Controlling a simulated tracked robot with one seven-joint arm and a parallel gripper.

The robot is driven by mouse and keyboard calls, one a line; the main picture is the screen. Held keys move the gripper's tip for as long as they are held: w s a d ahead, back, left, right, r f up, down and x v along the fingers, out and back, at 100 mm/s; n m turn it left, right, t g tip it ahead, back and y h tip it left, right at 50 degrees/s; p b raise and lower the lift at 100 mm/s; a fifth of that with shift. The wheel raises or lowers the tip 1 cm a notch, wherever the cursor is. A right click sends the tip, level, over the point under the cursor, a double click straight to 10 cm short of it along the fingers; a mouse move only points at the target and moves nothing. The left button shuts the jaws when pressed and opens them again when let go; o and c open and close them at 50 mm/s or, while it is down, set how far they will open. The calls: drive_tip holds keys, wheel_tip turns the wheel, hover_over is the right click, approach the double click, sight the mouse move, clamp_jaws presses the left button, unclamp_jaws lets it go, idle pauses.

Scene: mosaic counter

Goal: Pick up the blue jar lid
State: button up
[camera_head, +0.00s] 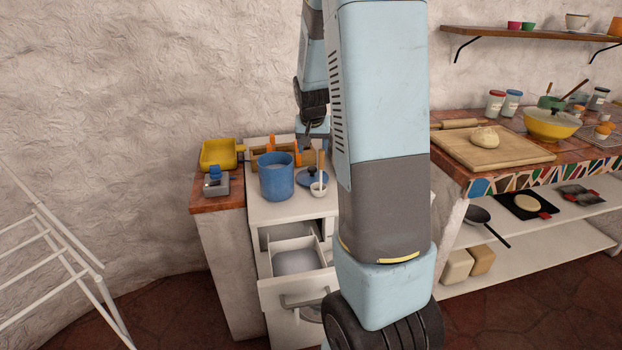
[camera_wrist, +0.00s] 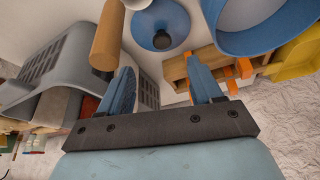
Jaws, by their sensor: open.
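The blue lid (camera_head: 309,178) with a dark knob lies on the white cabinet top, right of the large blue jar (camera_head: 276,180). A small white mortar with a wooden pestle (camera_head: 320,172) stands close in front of it. In the wrist view the lid (camera_wrist: 148,25) lies at the top centre, between the pestle (camera_wrist: 107,36) and the blue jar (camera_wrist: 262,38). My gripper (camera_wrist: 162,86) is open and empty, with its blue fingers spread apart below the lid in that picture. In the head view the fingertips are hard to make out near the wall behind the lid.
A wooden box (camera_wrist: 176,70) with orange-handled items is beside the fingers. A grey slotted object (camera_wrist: 50,58) is on the left of the wrist view. A yellow tray (camera_head: 218,155) is left of the jar. A drawer (camera_head: 295,262) stands open below.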

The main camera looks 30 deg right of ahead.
sight(312, 169)
drive_tip(key=shift+x, duration=5.7)
drive_tip(key=shift+a, duration=0.15)
drive_tip(key=shift+c, duration=0.5)
drive_tip(key=c, duration=1.1)
